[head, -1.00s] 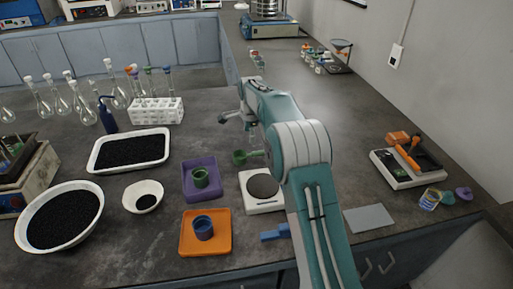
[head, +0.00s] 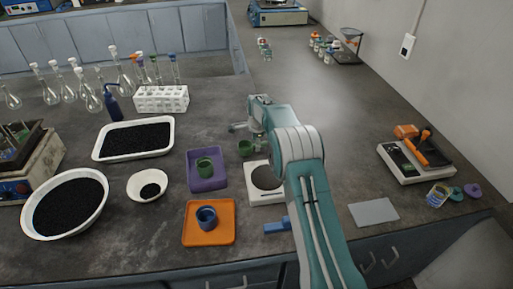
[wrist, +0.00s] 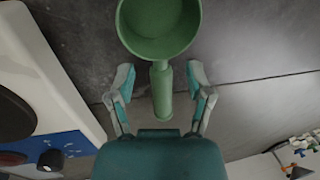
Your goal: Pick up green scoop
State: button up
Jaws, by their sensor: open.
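The green scoop (head: 246,147) lies on the dark bench just behind the white scale, partly hidden by my arm in the head view. In the wrist view the scoop's round bowl (wrist: 160,25) is at the top and its handle points down between my fingers. My gripper (wrist: 161,86) is open, with one finger on each side of the handle and a gap on both sides. In the head view my gripper (head: 245,130) is seen only in part, beside the scoop.
The white scale (head: 266,195) with a dark round pan stands close by. A purple tray (head: 222,182) with a green cup and an orange tray (head: 220,238) with a blue cup are to the left. A blue-handled thing (head: 276,227) lies in front. The bench behind is largely clear.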

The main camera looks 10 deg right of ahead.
jog(key=shift+w+a+f, duration=0.1)
jog(key=shift+w+f, duration=0.15)
jog(key=shift+f, duration=0.65)
grip_shut()
jog(key=shift+r, duration=0.65)
notch_tip(320, 180, up, 2)
jog(key=shift+s+r, duration=0.1)
jog(key=shift+r, duration=0.05)
jog(key=s+a+r, duration=0.1)
jog(key=s+r, duration=0.8)
jog(key=s, duration=0.4)
jog(key=shift+s+a+r, duration=0.15)
jog(key=shift+s+r, duration=0.1)
jog(key=shift+s, duration=0.15)
